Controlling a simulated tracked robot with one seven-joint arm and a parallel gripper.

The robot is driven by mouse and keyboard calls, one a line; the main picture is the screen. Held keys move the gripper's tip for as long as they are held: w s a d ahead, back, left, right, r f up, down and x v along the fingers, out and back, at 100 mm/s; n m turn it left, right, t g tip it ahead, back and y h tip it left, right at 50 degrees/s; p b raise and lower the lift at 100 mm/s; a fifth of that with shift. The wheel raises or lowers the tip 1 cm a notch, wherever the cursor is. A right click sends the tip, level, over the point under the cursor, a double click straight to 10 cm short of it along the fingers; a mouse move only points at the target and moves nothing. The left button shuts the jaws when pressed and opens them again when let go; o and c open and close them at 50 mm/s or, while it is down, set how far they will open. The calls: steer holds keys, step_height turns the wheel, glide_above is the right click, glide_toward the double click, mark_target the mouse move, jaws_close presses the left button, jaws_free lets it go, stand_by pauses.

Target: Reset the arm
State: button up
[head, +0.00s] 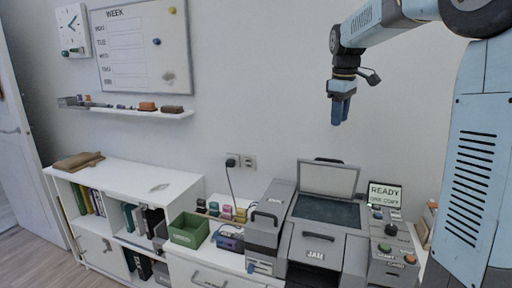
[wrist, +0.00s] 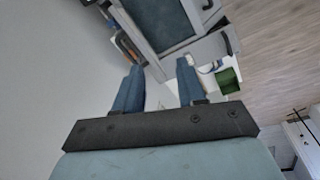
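My arm reaches in from the upper right of the head view. My gripper (head: 341,110) hangs from it in the air, in front of the wall and high above the grey copier. In the wrist view, the two blue fingers of my gripper (wrist: 157,86) stand apart with nothing between them. The fingers point toward the copier and the white cabinet below.
The grey copier (head: 317,250) has its lid raised, with a screen (head: 384,195) reading READY beside it. A green box (head: 188,229) sits to its left. A low white shelf (head: 150,183) and a wall ledge (head: 140,112) are further left. The air around my gripper is clear.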

steer(key=s+f+m+t, duration=0.1)
steer(key=s+f+m, duration=0.2)
steer(key=s, duration=0.7)
steer(key=s+a+f+m+t, duration=0.1)
steer(key=s+f+m, duration=0.1)
steer(key=s, duration=0.9)
steer(key=s+f+m+t, duration=0.2)
steer(key=s+f+m, duration=0.1)
steer(key=s, duration=0.7)
steer(key=shift+s+a+f+m, duration=0.25)
steer(key=shift+f+m, duration=0.05)
steer(key=shift+m, duration=0.5)
steer(key=shift+d, duration=0.15)
